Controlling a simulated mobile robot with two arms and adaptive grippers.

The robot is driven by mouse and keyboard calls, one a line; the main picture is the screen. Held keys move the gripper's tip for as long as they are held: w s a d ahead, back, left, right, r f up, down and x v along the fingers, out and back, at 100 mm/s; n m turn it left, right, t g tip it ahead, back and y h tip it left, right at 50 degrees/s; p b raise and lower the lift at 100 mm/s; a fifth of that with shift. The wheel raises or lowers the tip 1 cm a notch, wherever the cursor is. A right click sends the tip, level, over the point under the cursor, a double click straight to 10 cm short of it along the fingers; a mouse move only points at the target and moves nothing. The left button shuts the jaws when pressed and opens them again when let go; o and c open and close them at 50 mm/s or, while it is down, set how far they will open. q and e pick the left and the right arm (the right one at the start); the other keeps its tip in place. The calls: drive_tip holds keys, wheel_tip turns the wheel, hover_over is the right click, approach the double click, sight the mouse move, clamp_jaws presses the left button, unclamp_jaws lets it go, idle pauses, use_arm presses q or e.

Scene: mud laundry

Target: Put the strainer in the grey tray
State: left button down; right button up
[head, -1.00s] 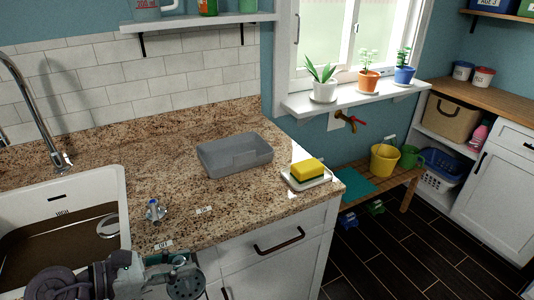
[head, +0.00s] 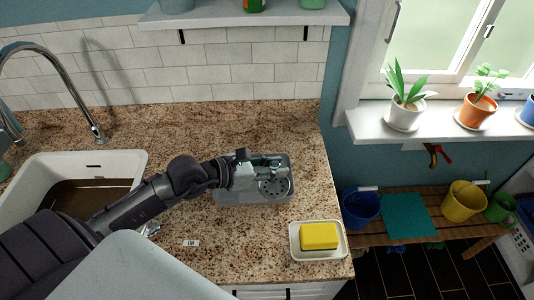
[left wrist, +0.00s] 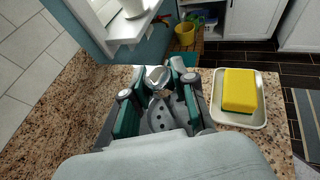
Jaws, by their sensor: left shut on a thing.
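The strainer (head: 275,187) is a small round grey metal disc with holes. My left gripper (head: 268,166) is shut on it and holds it over the right part of the grey tray (head: 240,197). In the left wrist view the strainer (left wrist: 160,118) shows between the two green-padded fingers. I cannot tell whether it touches the tray floor. The tray is a shallow open box on the granite counter, partly hidden by my gripper. My right gripper is not in view.
A yellow sponge (head: 319,236) lies on a white dish (head: 336,253) at the counter's front right. The white sink (head: 130,165) and tap (head: 85,100) are at the left. A wall shelf (head: 240,17) hangs above. The counter behind the tray is clear.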

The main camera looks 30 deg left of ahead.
use_arm(q)
drive_tip(key=shift+w+a+f, duration=0.1)
drive_tip(key=shift+w+a, duration=0.1)
drive_tip(key=shift+w, duration=0.1)
drive_tip(key=w+a+f, duration=0.1)
drive_tip(key=a+f, duration=0.2)
drive_tip(key=w+a+f, duration=0.2)
drive_tip(key=a+f, duration=0.1)
drive_tip(key=w+a+f+b, duration=0.1)
drive_tip(key=a+f, duration=0.2)
drive_tip(key=shift+w+a+f, duration=0.15)
drive_tip(key=shift+w+a, duration=0.15)
drive_tip(key=shift+f, duration=0.55)
drive_tip(key=c, duration=1.4)
unclamp_jaws()
drive_tip(key=shift+f, duration=0.1)
drive_tip(key=o, duration=0.5)
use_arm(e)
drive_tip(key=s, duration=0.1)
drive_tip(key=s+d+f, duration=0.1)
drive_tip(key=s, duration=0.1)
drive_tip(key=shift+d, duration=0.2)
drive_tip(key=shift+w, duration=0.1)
